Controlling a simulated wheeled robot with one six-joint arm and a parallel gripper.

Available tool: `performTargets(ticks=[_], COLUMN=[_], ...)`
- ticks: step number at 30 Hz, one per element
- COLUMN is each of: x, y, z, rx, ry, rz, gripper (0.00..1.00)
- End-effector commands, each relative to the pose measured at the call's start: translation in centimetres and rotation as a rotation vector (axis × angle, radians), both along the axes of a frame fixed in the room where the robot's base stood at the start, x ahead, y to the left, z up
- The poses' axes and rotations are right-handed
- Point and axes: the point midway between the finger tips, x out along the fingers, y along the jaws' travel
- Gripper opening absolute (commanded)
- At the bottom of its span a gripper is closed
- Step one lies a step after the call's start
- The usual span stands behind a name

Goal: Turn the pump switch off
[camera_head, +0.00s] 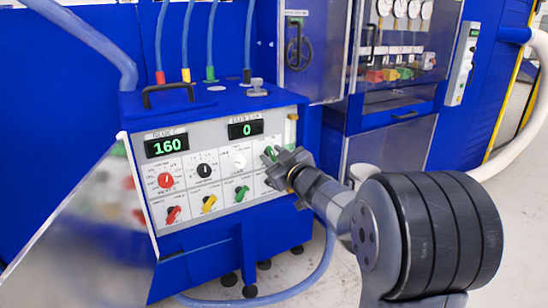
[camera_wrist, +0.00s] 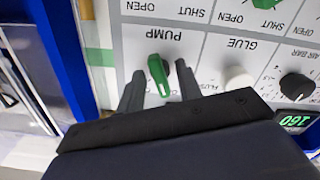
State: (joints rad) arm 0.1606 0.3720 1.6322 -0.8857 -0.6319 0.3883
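The pump switch (camera_wrist: 159,75) is a green knob on the white panel, under the upside-down label PUMP in the wrist view. Its handle stands nearly upright in that picture, tilted a little. My gripper (camera_head: 281,160) is at the right side of the control panel (camera_head: 222,160) in the head view, where it hides much of the switch. In the wrist view my two dark fingers lie on either side of the green handle, with a gap showing on each side. The gripper is open and I see no contact. The lower end of the handle is close to my gripper's body.
A white glue knob (camera_wrist: 238,79) sits beside the pump switch, with a black knob (camera_wrist: 296,86) farther right. Red (camera_head: 173,214), yellow (camera_head: 209,203) and green (camera_head: 241,193) valve handles line the panel's lower row. The displays read 160 (camera_head: 167,146) and 0 (camera_head: 246,129).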

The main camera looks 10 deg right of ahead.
Motion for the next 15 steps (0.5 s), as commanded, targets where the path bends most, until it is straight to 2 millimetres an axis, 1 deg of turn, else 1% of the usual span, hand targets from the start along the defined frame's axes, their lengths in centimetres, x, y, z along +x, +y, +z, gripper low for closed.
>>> performTargets(ticks=[7, 15], x=[0.04, 0.03], y=[0.02, 0.02], z=[0.0, 0.0], rx=[0.0, 0.0], ry=[0.0, 0.0], rz=[0.0, 0.0], gripper=[0.33, 0.11])
